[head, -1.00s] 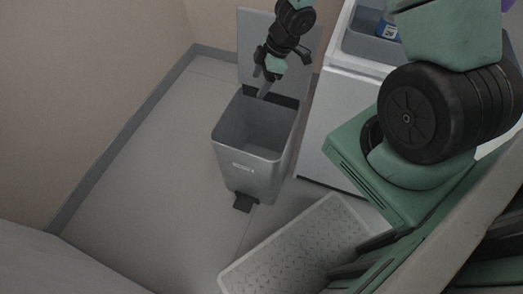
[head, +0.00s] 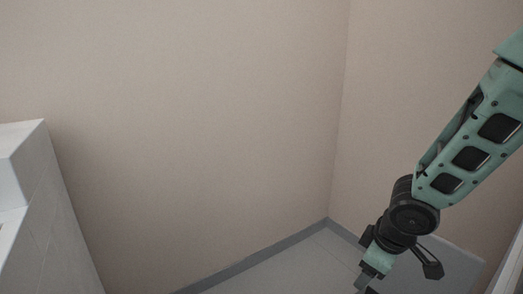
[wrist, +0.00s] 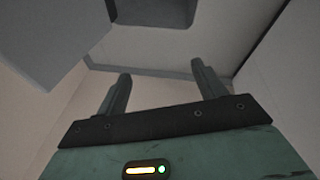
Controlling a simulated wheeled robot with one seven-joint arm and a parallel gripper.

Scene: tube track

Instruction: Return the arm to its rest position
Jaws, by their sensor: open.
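My arm comes in from the right of the head view, with my gripper (head: 364,283) pointing down at the lower edge of the picture. The gripper is in front of the raised grey bin lid (head: 458,265). The bin's body is out of the head view. In the wrist view, my gripper (wrist: 160,76) shows two dark fingers spread apart, with nothing between them. Grey panels (wrist: 35,40) fill the top left of that view; I cannot tell for sure which part of the bin they are.
A white unit (head: 40,235) stands at the left of the head view. Beige walls (head: 200,120) meet in a corner, with a grey skirting (head: 265,258) along the floor (head: 300,268). A pale edge (head: 512,268) shows at the lower right.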

